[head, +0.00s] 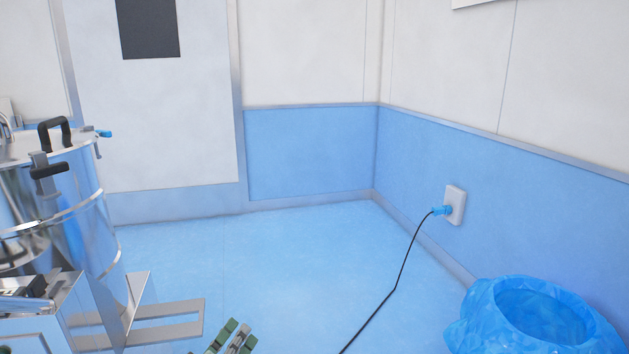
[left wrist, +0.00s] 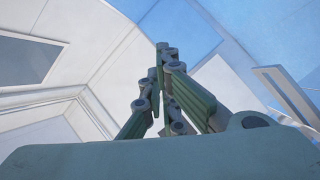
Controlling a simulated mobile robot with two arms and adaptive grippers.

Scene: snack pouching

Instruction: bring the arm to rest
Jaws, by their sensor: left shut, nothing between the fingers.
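My left gripper (head: 232,340) shows at the bottom edge of the head view, left of the middle, with only its green and grey fingers in sight. In the left wrist view its fingers (left wrist: 160,60) meet at the tips, shut with nothing between them. The fingers point up at the wall and ceiling in that view. My left arm behind the gripper is out of the head view. My right gripper is in neither view.
A shiny steel machine (head: 75,220) with black handles and a flat bracket stands at the left. A black cable (head: 397,285) runs from a wall socket (head: 455,204) to the floor. A bin with a blue bag (head: 480,312) stands at the bottom right.

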